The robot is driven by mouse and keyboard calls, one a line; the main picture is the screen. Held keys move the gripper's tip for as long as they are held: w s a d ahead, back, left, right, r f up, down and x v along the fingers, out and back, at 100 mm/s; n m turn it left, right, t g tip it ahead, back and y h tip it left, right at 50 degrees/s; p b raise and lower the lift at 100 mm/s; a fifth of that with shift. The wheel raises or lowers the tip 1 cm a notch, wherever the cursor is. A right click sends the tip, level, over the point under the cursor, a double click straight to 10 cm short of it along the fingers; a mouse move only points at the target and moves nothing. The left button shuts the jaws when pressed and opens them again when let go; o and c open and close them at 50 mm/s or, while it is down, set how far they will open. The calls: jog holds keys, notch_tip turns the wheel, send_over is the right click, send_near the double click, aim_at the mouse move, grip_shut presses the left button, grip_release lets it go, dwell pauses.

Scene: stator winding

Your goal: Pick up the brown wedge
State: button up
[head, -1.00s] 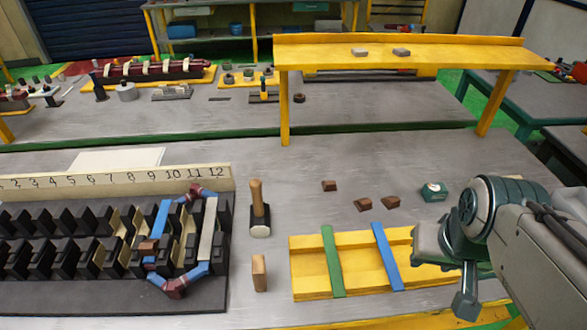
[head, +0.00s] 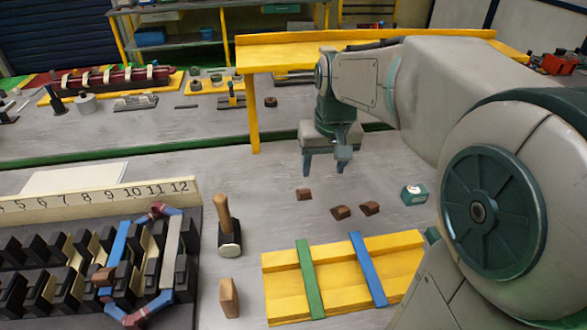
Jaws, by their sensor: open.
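Three small brown wedges lie on the grey workbench right of the mallet. One brown wedge (head: 304,195) is nearest my gripper; a second wedge (head: 341,212) and a third wedge (head: 370,208) lie close together to its lower right. Another brown piece (head: 104,276) sits among the black stator teeth at the left. My gripper (head: 324,170) is open and empty, fingers pointing down, above the bench just behind and above the nearest wedge. My arm reaches in from the right.
A wooden mallet (head: 229,240) and a wooden block (head: 229,298) stand beside the stator (head: 60,315). A yellow tray (head: 280,287) with green and blue strips lies in front. A small teal-and-white item (head: 414,193) is right of the wedges. A yellow raised shelf (head: 253,115) stands behind my gripper.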

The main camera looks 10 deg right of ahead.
jog(key=w+f+g+b, duration=0.1)
jog(key=w+f, duration=0.4)
jog(key=w, duration=0.3)
jog(key=w+f+g+b, duration=0.15)
jog(key=w+f, duration=0.25)
jog(key=w, duration=0.4)
send_over(305, 190)
jog(key=shift+t, duration=0.35)
jog(key=f, duration=0.8)
jog(key=shift+s, duration=0.25)
jog(key=shift+w+f+p, duration=0.1)
jog(key=shift+f+p, duration=0.55)
jog(key=shift+f, duration=2.35)
jog(key=c, duration=1.1)
